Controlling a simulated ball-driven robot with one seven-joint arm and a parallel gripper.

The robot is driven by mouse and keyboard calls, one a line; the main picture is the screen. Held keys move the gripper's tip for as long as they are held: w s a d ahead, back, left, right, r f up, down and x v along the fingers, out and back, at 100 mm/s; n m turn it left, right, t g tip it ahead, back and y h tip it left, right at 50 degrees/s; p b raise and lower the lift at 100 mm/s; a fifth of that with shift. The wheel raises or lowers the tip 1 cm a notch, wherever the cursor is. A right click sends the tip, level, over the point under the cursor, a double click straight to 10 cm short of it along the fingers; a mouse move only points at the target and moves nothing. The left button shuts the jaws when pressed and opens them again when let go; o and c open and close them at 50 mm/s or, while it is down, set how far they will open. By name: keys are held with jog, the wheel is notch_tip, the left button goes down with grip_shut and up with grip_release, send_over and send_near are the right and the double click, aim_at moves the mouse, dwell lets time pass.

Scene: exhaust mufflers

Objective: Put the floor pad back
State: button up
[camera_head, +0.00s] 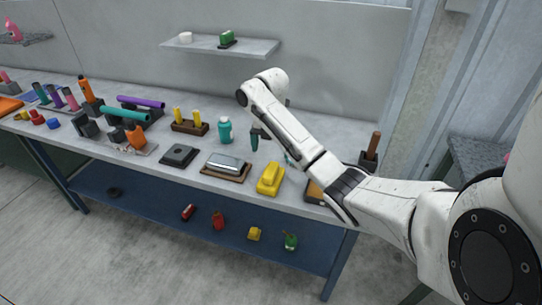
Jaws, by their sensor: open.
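I cannot tell for sure which thing is the floor pad. A flat dark grey square block (179,155) with a raised middle lies on the bench top, left of a silver box on a brown base (227,166). My gripper (270,147) is above the bench at the end of my white arm, right of a teal bottle (224,130). My forearm partly hides it. It appears open, with nothing seen in it.
A yellow object (270,179) stands near the bench's front edge. A rack with two yellow pieces (189,123) and several coloured tubes stand left. Several small items lie on the lower shelf (160,215). A wall shelf (220,46) hangs behind. The floor at front left (40,220) is clear.

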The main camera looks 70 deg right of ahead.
jog(key=w+a+f+m+t+y, duration=0.15)
jog(key=a+f+m, duration=0.3)
jog(key=a, duration=0.95)
jog(key=w+a+f+m+t+y, duration=0.1)
jog(key=w+a+f+m, duration=0.3)
jog(key=a, duration=1)
jog(key=s+a+f+m, duration=0.45)
jog(key=s+a, duration=0.35)
jog(key=s, duration=0.3)
jog(key=s+m+g+h, duration=0.1)
jog(key=s+m+h, duration=0.2)
jog(key=s, duration=0.9)
jog(key=m, duration=0.3)
jog(key=shift+d+r+m, duration=0.3)
jog(key=shift+d, duration=0.05)
jog(key=shift+g, duration=0.25)
jog(key=shift+f+b, duration=0.6)
jog(key=shift+f, duration=0.2)
